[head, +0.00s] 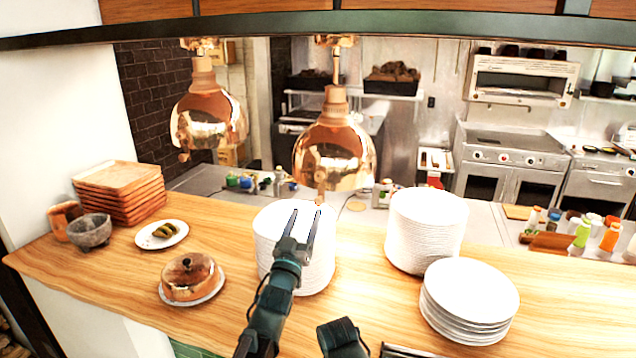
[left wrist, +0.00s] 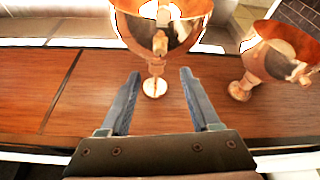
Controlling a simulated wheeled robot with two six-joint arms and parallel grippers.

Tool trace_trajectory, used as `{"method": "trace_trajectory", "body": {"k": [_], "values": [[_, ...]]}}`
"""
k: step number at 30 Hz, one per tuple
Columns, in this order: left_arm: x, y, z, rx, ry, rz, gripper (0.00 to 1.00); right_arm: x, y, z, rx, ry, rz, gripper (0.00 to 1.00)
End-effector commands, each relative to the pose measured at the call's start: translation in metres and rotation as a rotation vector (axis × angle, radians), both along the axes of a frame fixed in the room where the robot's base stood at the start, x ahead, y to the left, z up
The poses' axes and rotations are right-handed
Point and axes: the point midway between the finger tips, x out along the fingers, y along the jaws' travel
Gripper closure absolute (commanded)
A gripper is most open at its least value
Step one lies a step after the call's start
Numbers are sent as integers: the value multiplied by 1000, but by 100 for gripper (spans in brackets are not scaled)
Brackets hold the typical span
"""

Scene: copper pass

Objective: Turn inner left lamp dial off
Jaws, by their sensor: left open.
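Two copper heat lamps hang over the counter in the head view. The nearer, more central lamp (head: 335,155) has a small copper dial (head: 320,197) low on its near side. The other lamp (head: 208,122) hangs further left with a similar dial (head: 184,157). My left gripper (head: 305,211) is open and empty, pointing up, with its fingertips just below and beside the central lamp's dial. In the left wrist view the open fingers (left wrist: 158,75) are apart, with a lamp (left wrist: 185,38) and its dial (left wrist: 160,43) beyond them. No contact is visible.
White plate stacks (head: 427,230) stand on the wooden counter (head: 370,300), one directly behind my left gripper. A domed copper dish (head: 190,277), a pickle plate (head: 162,234) and stacked trays (head: 120,192) are at left. An overhead beam (head: 450,25) crosses above.

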Motion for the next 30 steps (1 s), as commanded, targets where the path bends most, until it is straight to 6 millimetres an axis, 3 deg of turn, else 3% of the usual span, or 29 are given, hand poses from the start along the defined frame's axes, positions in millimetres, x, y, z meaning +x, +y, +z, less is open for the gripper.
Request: {"method": "trace_trajectory", "body": {"k": [12, 18, 29, 30], "values": [[75, -21, 34, 0, 1, 0, 37, 0, 0, 34, 1, 0, -7, 50], [102, -29, 44, -1, 1, -1, 37, 0, 0, 45, 2, 0, -10, 50], [107, -31, 45, -1, 1, -1, 37, 0, 0, 45, 2, -1, -11, 50], [107, -31, 45, -1, 1, -1, 42, 0, 0, 45, 2, 0, -10, 50]]}}
